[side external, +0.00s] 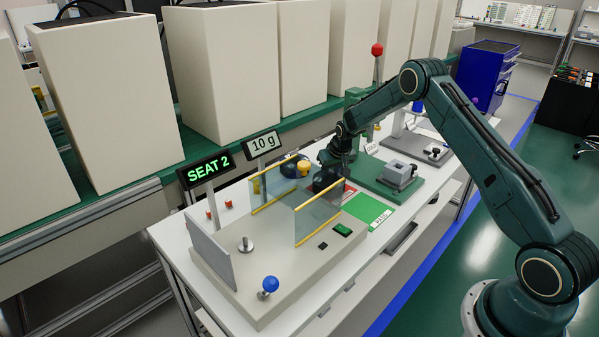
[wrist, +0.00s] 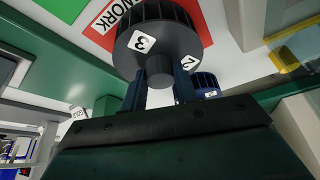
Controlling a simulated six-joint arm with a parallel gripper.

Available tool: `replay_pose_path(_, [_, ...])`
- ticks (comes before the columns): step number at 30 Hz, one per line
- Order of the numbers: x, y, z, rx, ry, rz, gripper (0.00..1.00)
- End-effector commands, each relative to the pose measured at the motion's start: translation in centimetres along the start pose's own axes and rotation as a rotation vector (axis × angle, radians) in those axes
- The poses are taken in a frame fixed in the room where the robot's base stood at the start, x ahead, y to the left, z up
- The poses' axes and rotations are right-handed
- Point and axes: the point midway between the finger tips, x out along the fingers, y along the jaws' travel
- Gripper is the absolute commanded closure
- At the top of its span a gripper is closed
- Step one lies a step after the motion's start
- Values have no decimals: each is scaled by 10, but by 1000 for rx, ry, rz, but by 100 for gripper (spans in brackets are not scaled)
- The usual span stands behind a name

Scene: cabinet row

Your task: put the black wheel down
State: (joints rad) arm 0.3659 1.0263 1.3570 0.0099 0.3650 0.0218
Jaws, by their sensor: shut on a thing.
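The black wheel (wrist: 165,38) fills the upper middle of the wrist view, with white labels reading 3 and apparently 2. My gripper (wrist: 160,78) has its two fingers on either side of the wheel's short hub and is shut on it. In the side view my gripper (side external: 338,158) points down at the back of the bench, with the dark wheel (side external: 325,180) below it, partly behind a clear panel. Whether the wheel touches any surface is unclear.
A grey fixture with clear yellow-edged panels (side external: 318,215) stands beside the wheel. A green pad (side external: 368,210) lies to the right, before a green-based fixture (side external: 385,180). Signs read SEAT 2 (side external: 208,167) and 10 g (side external: 263,143).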

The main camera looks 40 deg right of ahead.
Motion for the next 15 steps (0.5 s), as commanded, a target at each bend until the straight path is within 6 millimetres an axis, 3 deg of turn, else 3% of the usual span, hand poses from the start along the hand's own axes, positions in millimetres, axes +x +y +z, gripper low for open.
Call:
replay_pose_path(1, [1, 0, 0, 0, 1, 0, 100])
replay_pose_path(2, [1, 0, 1, 0, 0, 0, 67])
replay_pose_path(5, [1, 0, 0, 0, 0, 0, 49])
replay_pose_path(15, [0, 0, 0, 0, 0, 0, 49])
